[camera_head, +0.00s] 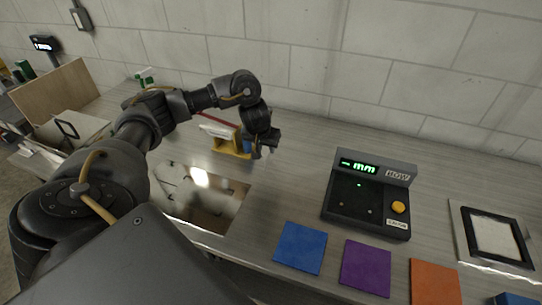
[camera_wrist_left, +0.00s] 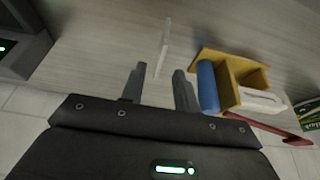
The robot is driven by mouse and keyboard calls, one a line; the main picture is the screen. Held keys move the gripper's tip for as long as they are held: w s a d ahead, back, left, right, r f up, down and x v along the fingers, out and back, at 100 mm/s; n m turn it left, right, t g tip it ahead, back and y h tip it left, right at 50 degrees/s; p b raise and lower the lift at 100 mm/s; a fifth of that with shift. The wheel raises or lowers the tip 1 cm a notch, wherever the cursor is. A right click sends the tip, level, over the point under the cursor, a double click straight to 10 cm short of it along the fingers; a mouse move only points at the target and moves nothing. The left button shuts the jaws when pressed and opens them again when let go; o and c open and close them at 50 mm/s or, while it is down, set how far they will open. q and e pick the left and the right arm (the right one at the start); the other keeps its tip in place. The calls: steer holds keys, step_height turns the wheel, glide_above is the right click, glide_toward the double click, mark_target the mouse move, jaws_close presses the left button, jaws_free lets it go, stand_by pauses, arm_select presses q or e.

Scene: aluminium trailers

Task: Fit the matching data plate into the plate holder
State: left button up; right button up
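My left gripper (camera_head: 264,152) hangs over the table beside a yellow caddy (camera_head: 238,153). In the left wrist view its two fingers (camera_wrist_left: 159,80) are apart. A thin pale plate-like piece (camera_wrist_left: 163,46), seen nearly edge-on, lies just beyond the fingertips, in line with the gap; I cannot tell whether it is the data plate. A black rectangular frame on a pale panel (camera_head: 462,233), possibly the plate holder, lies at the right of the head view. No lettering is readable on either. My right gripper is not in view.
The caddy (camera_wrist_left: 240,71) holds a blue cylinder (camera_wrist_left: 207,86) and a white block (camera_wrist_left: 262,100); a red bar (camera_wrist_left: 270,128) is close by. A black display device (camera_head: 368,194) stands mid-table. Blue (camera_head: 300,248), purple (camera_head: 366,268) and orange (camera_head: 434,283) squares line the front.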

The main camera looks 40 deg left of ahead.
mark_target(269, 156)
arm_select(q)
steer(key=b+x, duration=0.1)
steer(key=x, duration=0.3)
steer(key=shift+f, duration=0.15)
steer(key=shift+w, duration=0.1)
steer(key=shift+x, duration=2.6)
steer(key=shift+w+a, duration=0.1)
steer(key=shift+a, duration=0.05)
steer(key=shift+c, duration=0.4)
jaws_close()
